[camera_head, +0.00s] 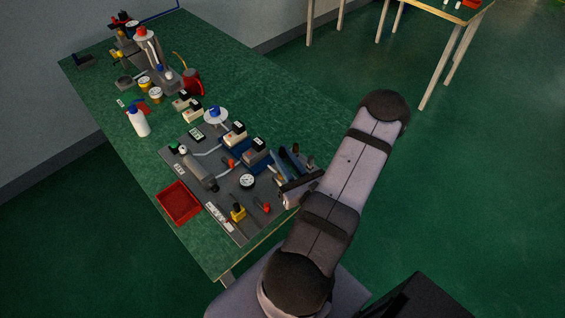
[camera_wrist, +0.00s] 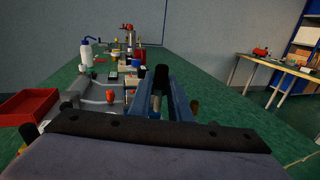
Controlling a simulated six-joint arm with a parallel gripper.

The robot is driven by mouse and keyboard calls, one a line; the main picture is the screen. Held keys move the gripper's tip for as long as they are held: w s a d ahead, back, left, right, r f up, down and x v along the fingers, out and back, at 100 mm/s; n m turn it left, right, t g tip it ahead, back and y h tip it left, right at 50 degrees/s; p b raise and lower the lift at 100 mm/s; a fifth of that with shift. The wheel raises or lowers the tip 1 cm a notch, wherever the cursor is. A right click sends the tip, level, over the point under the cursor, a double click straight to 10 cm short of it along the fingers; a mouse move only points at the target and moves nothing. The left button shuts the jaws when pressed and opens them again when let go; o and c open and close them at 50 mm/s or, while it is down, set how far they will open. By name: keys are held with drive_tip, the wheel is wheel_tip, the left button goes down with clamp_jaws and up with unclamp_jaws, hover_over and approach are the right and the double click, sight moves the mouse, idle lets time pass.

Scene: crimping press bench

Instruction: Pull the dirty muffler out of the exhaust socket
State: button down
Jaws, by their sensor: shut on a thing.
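My gripper (camera_head: 289,163) reaches over the right edge of the grey base plate in the head view. Its two blue fingers fill the middle of the wrist view (camera_wrist: 160,95). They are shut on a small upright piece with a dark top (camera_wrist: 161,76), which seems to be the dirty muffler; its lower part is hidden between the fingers. The exhaust socket is hidden, so I cannot tell whether the piece is still seated in it. A small brownish cylinder (camera_wrist: 194,105) stands just right of the fingers.
The grey plate (camera_head: 215,206) carries a grey cylinder (camera_head: 198,172), a round gauge (camera_head: 247,182), a yellow fitting (camera_head: 238,213) and valve blocks close to my gripper. A red tray (camera_head: 179,204) lies left of the plate. A white bottle (camera_head: 138,123) stands farther back.

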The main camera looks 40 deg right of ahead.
sight(282, 149)
drive_tip(key=shift+r+p, duration=0.9)
drive_tip(key=shift+r, duration=1.5)
drive_tip(key=shift+r, duration=0.1)
drive_tip(key=shift+r+p, duration=1.35)
drive_tip(key=shift+p, duration=0.15)
drive_tip(key=shift+r+p, duration=1.5)
drive_tip(key=shift+r, duration=0.05)
